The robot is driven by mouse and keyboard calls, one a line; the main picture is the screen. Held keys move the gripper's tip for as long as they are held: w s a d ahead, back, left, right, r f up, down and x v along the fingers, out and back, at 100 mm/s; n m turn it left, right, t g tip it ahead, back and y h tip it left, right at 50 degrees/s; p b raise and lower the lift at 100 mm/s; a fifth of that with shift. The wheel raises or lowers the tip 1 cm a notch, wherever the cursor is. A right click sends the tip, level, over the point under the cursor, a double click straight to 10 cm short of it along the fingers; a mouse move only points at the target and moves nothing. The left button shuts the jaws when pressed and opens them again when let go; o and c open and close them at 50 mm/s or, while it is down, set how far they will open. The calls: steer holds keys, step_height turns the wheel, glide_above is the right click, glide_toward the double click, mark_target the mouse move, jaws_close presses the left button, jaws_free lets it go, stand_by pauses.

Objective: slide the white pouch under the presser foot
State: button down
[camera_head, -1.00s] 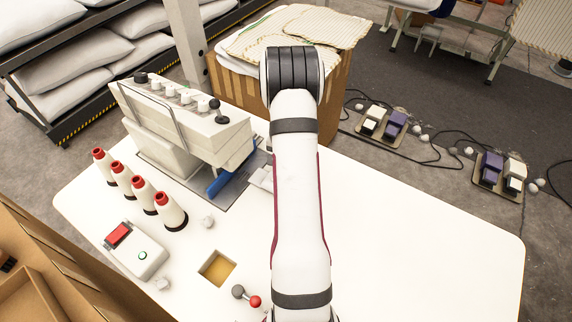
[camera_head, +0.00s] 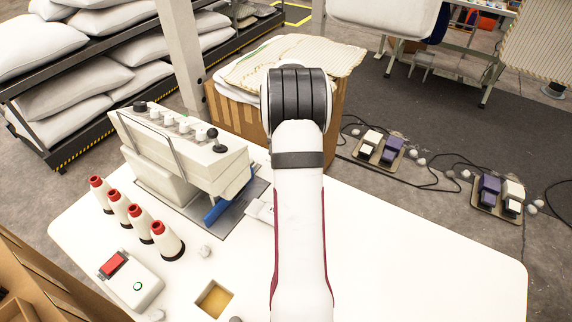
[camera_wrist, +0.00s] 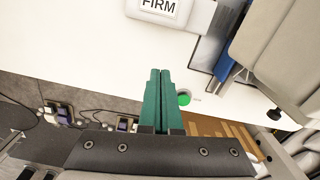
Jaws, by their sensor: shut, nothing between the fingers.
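The white pouch (camera_wrist: 172,12), with a label reading FIRM, lies on the white table at the top of the wrist view. In the head view part of the pouch (camera_head: 262,211) shows between the sewing machine (camera_head: 185,150) and my arm. The presser foot cannot be made out; a blue part (camera_head: 218,207) of the machine is near the pouch, also visible in the wrist view (camera_wrist: 226,68). My gripper (camera_wrist: 160,72) has green fingers, shut together and empty, apart from the pouch in the picture. My arm hides the gripper in the head view.
Several thread cones (camera_head: 140,222), a switch box (camera_head: 130,280) and a square opening (camera_head: 214,299) are on the table's left. A cardboard box (camera_head: 335,115) of fabric stands behind the table. The table (camera_head: 420,255) is clear right of my arm.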

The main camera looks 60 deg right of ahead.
steer(key=s+a+n, duration=0.1)
steer(key=s+a, duration=0.2)
steer(key=a, duration=1.2)
steer(key=f, duration=0.8)
steer(key=shift+s+a+f, duration=0.25)
steer(key=shift+s+a, duration=0.1)
steer(key=d, duration=0.2)
steer(key=w+d+f, duration=0.1)
steer(key=shift+d+r, duration=0.1)
steer(key=shift+d, duration=0.4)
steer(key=shift+w+d, duration=0.1)
steer(key=shift+w+d, duration=0.25)
steer(key=shift+d, duration=0.7)
